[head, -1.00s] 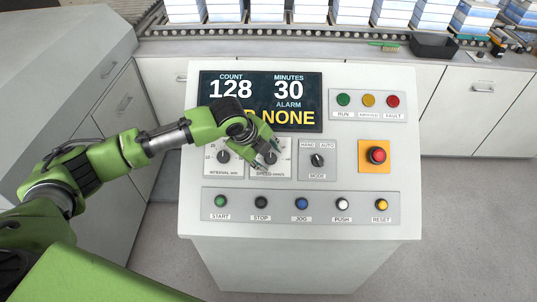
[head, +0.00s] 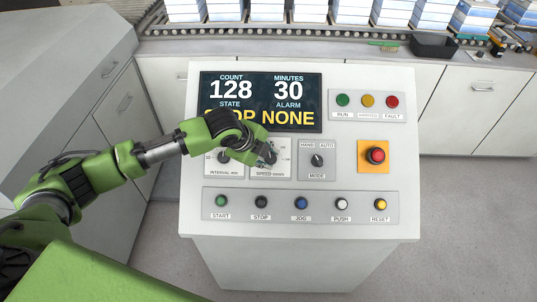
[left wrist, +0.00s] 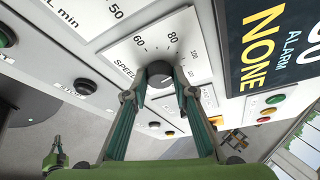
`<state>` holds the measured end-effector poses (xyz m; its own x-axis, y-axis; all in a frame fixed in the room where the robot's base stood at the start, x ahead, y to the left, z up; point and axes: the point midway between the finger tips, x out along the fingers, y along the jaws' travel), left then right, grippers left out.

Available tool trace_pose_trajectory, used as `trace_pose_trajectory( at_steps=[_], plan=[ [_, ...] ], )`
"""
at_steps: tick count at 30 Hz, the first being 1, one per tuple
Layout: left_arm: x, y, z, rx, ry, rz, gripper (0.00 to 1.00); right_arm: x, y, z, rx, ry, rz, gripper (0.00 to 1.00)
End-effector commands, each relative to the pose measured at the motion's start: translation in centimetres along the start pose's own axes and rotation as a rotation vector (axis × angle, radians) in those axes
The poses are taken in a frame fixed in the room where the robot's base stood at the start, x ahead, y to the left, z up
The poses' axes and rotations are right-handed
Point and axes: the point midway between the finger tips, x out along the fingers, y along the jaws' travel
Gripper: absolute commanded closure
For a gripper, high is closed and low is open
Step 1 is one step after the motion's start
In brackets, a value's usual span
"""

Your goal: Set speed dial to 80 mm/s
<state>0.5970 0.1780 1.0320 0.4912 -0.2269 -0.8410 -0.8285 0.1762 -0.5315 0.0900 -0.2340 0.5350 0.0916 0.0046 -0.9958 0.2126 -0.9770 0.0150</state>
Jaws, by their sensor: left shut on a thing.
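The speed dial is a dark round knob on a white plate marked SPEED mm/s (head: 271,173), in the middle left of the console. In the left wrist view the knob (left wrist: 159,72) sits between my fingers, with printed numbers such as 60 and 80 around it. My left gripper (head: 267,158) is shut on this knob, one finger on each side. In the head view the gripper covers most of the dial, and I cannot read its pointer setting.
The interval dial (head: 223,157) is close on the left and the mode switch (head: 317,160) on the right. Below is a row of push buttons (head: 301,203). The red emergency button (head: 377,155) is farther right. The display (head: 300,92) above reads 128, 30 and NONE.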

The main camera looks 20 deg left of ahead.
Motion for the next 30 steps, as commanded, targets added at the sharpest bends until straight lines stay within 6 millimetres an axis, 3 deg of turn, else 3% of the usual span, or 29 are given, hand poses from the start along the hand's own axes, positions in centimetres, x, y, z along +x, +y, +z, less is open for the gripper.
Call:
trace_pose_trajectory(
  at_steps=[15,30],
  plan=[
    [0.0,0.5,-0.1,-0.379,0.0,-0.155,0.96,-1.4,-0.1,-0.1,0.0,0.0,-0.001,1.0],
    [0.1,0.5,-0.1,-0.521,-0.001,-0.217,0.97,-1.6,0.0,-0.1,0.0,0.0,-0.001,1.0]
  ],
)
